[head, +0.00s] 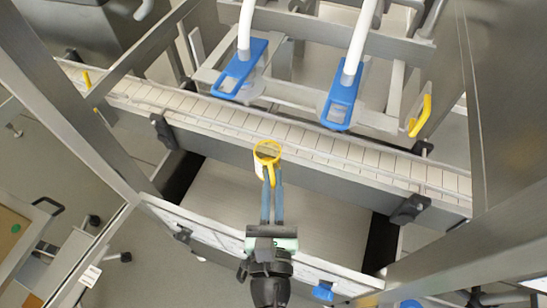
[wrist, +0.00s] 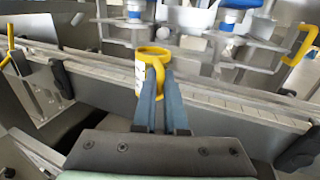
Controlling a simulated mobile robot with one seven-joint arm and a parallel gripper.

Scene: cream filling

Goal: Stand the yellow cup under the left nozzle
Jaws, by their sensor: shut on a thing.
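The yellow cup (head: 267,152) is held at the tips of my gripper (head: 270,178), in front of the near edge of the conveyor. In the wrist view the cup (wrist: 153,55) looks upright, with a yellow rim and handle and a white body; the fingers (wrist: 157,90) are closed on its handle side. The left nozzle (head: 240,70), a white pipe with a blue guard, is above the conveyor, up and to the left of the cup. The right nozzle (head: 342,95) is up and to the right. The cup is not below either nozzle.
The slatted conveyor (head: 330,150) runs across the view with metal side rails; no cups show on it. Black clamps (head: 162,130) stick out from its near side. Yellow handles (head: 420,116) stand near both ends. Steel frame posts flank the opening.

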